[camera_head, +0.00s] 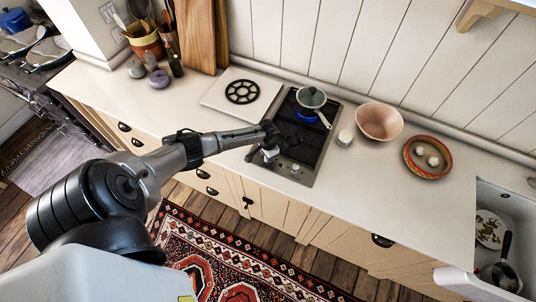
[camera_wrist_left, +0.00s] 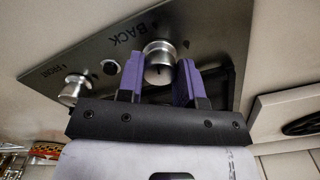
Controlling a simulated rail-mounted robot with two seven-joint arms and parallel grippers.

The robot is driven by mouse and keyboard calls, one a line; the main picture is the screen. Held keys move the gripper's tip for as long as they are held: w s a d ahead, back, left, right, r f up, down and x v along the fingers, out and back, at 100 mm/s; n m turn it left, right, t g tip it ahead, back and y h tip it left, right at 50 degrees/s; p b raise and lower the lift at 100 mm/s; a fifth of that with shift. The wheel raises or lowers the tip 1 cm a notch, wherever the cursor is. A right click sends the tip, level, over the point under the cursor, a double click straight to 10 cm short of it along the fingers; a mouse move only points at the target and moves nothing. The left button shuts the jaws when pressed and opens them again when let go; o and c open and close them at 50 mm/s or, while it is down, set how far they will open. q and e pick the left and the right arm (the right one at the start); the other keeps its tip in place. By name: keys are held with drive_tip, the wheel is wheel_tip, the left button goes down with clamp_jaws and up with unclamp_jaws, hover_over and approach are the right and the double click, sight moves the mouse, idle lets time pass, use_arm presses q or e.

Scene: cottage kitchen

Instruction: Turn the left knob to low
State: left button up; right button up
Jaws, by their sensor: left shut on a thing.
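The dark cooktop (camera_head: 300,150) is set in the counter, with its control panel at the front edge. My left gripper (camera_head: 269,153) reaches down to the panel's left end. In the left wrist view its purple fingers (camera_wrist_left: 160,78) stand either side of the silver left knob (camera_wrist_left: 158,52), shut on it, near the lettering BACK. The knob has a dark mark on its face; its exact setting cannot be told. A second silver knob (camera_wrist_left: 74,90), near the lettering FRONT, stands free; it also shows in the head view (camera_head: 295,168). My right gripper is out of view.
A green lidded pan (camera_head: 311,97) sits on the back burner over blue flame (camera_head: 306,117). A white shaker (camera_head: 345,138), pink bowl (camera_head: 379,121) and patterned bowl (camera_head: 427,157) stand right of the cooktop. A white board with a black trivet (camera_head: 242,92) lies left.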

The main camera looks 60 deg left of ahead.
use_arm(q)
drive_tip(key=shift+r, duration=0.1)
drive_tip(key=o, duration=0.6)
drive_tip(key=shift+o, duration=0.2)
wheel_tip(320, 180, up, 14)
idle(0.6)
